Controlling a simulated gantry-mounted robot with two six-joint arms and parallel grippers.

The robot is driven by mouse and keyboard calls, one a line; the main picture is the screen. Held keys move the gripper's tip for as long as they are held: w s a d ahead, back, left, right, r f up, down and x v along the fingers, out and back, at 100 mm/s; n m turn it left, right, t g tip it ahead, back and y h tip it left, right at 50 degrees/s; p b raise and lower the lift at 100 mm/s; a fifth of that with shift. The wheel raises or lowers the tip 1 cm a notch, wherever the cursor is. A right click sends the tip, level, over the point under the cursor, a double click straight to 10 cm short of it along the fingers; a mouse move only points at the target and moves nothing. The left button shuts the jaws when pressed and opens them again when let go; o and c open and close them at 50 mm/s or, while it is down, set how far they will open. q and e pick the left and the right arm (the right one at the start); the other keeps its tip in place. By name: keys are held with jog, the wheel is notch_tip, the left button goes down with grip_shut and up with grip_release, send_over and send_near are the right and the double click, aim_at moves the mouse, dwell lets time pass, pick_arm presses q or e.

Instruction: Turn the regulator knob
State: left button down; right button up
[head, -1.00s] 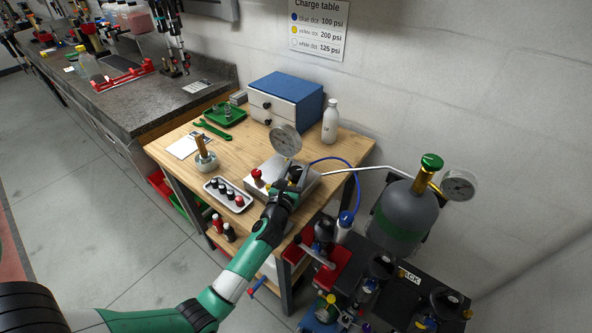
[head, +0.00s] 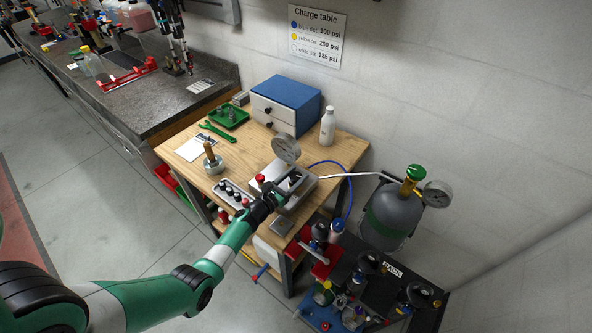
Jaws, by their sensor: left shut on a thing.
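The regulator is a grey metal box (head: 302,186) on the wooden bench, with a round dial gauge (head: 286,149) standing at its back and a red knob (head: 260,179) at its left. My left gripper (head: 281,193) is at the front of the box, its fingers low against it. It is shut on the regulator knob, which my fingers and wrist mostly hide. The knob's turn angle cannot be seen. My right gripper is not in view. A charge table sign (head: 302,37) on the wall lists blue dot 100, yellow dot 200 and white dot 125 psi.
A tray of small dark and red-topped parts (head: 222,186) lies left of my wrist. A white bottle (head: 327,126) and blue-topped drawers (head: 287,103) stand behind. A grey gas cylinder (head: 392,216) is at the right.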

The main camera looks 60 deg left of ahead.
pick_arm(q)
jog(key=shift+c, duration=1.1)
grip_release()
jog(key=p+v, duration=0.3)
jog(key=v, duration=0.8)
jog(key=shift+s+d, duration=0.15)
jog(key=shift+s, duration=0.2)
